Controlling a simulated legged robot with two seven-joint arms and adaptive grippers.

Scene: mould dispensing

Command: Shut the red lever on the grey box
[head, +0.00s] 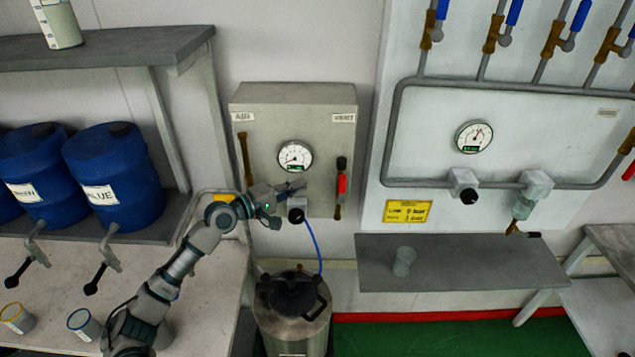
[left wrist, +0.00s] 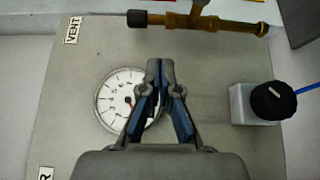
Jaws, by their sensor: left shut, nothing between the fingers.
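The grey box (head: 258,103) hangs on the wall with a round gauge (head: 295,156) in its middle. The red lever (head: 342,184) is on the brass valve at the box's right side, under the VENT label, and looks upright, in line with the pipe. My left gripper (head: 299,186) is shut and empty in front of the box, below the gauge and left of the lever. In the left wrist view the shut fingers (left wrist: 160,68) overlap the gauge, and the brass valve (left wrist: 235,25) shows at the top; the lever itself is not clear there. My right gripper is not in view.
A black knob (head: 296,214) with a blue hose sits below my left gripper. A metal canister (head: 292,325) stands under the box. A white panel (head: 540,105) with pipes and a grey shelf (head: 460,268) are at the right. Blue drums (head: 112,165) stand at the left.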

